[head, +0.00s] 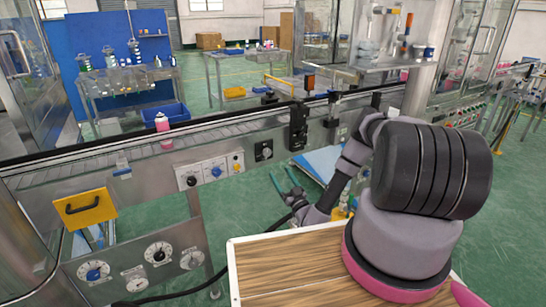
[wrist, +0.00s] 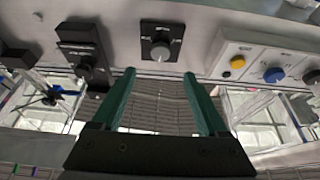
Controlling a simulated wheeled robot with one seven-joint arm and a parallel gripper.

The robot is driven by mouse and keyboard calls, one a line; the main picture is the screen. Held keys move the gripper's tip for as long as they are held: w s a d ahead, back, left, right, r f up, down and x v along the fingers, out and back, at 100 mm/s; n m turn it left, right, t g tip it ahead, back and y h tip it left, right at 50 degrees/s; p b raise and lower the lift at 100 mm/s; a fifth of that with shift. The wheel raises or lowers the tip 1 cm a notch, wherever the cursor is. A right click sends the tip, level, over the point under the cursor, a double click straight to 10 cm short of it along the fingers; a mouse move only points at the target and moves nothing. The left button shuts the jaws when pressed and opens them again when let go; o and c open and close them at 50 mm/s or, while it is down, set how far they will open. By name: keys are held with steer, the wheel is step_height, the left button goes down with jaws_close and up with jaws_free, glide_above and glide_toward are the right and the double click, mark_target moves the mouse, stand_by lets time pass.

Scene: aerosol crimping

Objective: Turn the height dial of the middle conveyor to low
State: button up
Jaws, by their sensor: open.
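A silver dial on a square black plate (wrist: 160,42) is near the top centre of the wrist view. It also shows on the conveyor's front panel in the head view (head: 263,151). Its lettering is too small to read, so I cannot confirm that it is the height dial or tell its setting. My gripper (wrist: 160,76) has two green fingers, spread apart and empty, with the dial beyond and between their tips. In the head view my gripper (head: 281,173) is just below and right of that plate, apart from it.
A white panel (wrist: 265,65) with a yellow button and a blue knob is beside the black plate. Black fittings (head: 298,127) stick out on its other side. A pink bottle (head: 162,124) stands on the conveyor (head: 100,168). A wooden-topped surface (head: 285,265) is nearer me.

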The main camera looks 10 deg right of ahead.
mark_target(268, 154)
steer(key=x, duration=1)
steer(key=shift+w+r, duration=0.15)
steer(key=shift+w, duration=0.1)
jaws_close()
